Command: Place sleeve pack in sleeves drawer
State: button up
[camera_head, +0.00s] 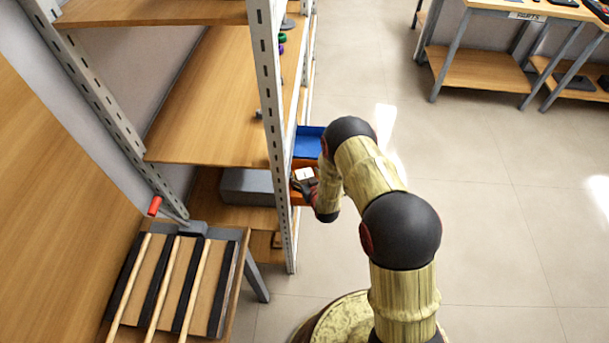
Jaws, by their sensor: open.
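My gripper (304,186) is at the shelf's right side, partly hidden behind the metal post and my own arm. It is open, at an orange drawer (298,199). A small white item (304,174) shows at the gripper, over the orange drawer. I cannot tell whether it is the sleeve pack or a label, nor whether it touches the fingers. A blue drawer or bin (308,141) sits just behind the orange one. Which drawer is for sleeves cannot be read.
The metal shelf post (271,110) stands close left of my gripper. A grey box (248,186) lies on the lower shelf. A slatted rack (180,285) stands at lower left, with a red-handled item (155,205) at its back. The floor to the right is clear up to distant workbenches (480,68).

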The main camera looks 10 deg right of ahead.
jog(key=shift+r, duration=0.2)
jog(key=p+v, duration=0.3)
jog(key=v, duration=0.8)
jog(key=shift+s+d+r+p, duration=0.1)
jog(key=shift+s+r+p, duration=0.1)
jog(key=shift+s+p, duration=0.1)
jog(key=w+r+g, duration=0.1)
jog(key=w+r, duration=0.2)
jog(key=r, duration=0.4)
jog(key=w+r, duration=0.3)
jog(key=r, duration=0.3)
jog(key=s+d+r+g, duration=0.1)
jog(key=s+r, duration=0.2)
jog(key=r, duration=0.6)
jog(key=s+r+g, duration=0.1)
jog(key=s+r, duration=0.1)
jog(key=r, duration=0.8)
jog(key=s+r+g+h, duration=0.1)
jog(key=s+r+g, duration=0.1)
jog(key=s+r, duration=1.25)
jog(key=s+r+g, duration=0.1)
jog(key=s+g, duration=0.1)
jog(key=s, duration=1.5)
jog(key=shift+s+a+m, duration=0.15)
jog(key=shift+a+m, duration=0.05)
jog(key=shift+m, duration=0.2)
